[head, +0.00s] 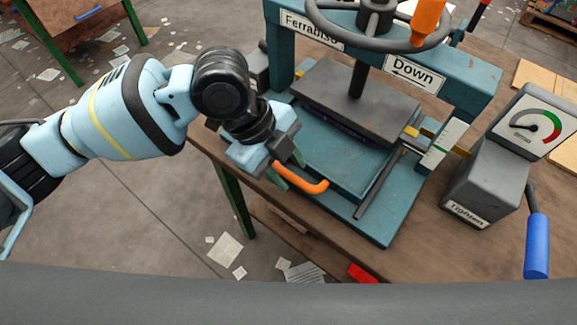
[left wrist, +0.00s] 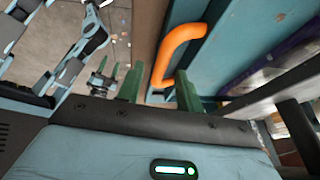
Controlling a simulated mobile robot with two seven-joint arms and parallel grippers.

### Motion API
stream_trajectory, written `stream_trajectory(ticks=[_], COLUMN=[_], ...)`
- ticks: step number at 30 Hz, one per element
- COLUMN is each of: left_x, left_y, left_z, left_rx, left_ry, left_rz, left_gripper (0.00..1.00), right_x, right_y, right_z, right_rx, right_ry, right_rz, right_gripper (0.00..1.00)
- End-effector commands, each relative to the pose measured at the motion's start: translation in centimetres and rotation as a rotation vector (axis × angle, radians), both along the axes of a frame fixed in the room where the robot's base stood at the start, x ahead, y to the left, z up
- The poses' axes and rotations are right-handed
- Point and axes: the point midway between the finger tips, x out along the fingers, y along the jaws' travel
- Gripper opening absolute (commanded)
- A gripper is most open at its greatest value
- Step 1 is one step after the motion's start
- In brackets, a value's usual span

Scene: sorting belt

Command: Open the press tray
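The press is a teal frame (head: 445,75) with a dark grey plate (head: 350,98) above its bed. The press tray (head: 335,165) is teal and lies low at the front of the press, partly under the plate. Its orange bar handle (head: 312,187) sticks out at the front left; it also shows in the left wrist view (left wrist: 176,45). My left gripper (head: 288,170) is at the handle's left end, its green fingers apart. In the left wrist view the handle's near end shows between the fingers (left wrist: 159,90); contact cannot be told. My right gripper is not in view.
A dark handwheel (head: 340,35) with an orange knob tops the press. A grey gauge box (head: 485,180) with a blue-handled lever (head: 537,245) stands to the right on the brown table (head: 420,250). Floor left of the table is open, with scattered papers.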

Motion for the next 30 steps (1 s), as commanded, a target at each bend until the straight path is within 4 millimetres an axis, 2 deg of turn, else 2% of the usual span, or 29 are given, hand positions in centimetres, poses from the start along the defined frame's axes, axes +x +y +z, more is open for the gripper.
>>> stream_trajectory(ticks=[11, 20, 30], left_x=[-0.08, -0.08, -0.09], left_y=[-0.33, -0.32, -0.3], left_z=[-0.7, -0.68, -0.65], left_rx=[0.001, 0.001, 0.001], left_ry=[-0.001, -0.001, -0.001], left_rz=[-0.001, -0.001, -0.001], left_gripper=[0.36, 0.0, 0.0], right_x=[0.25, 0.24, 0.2], right_y=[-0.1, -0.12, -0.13], right_z=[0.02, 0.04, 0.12], right_rx=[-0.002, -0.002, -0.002], right_ry=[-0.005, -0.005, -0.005], right_rz=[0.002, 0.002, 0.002], right_gripper=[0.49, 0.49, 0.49])
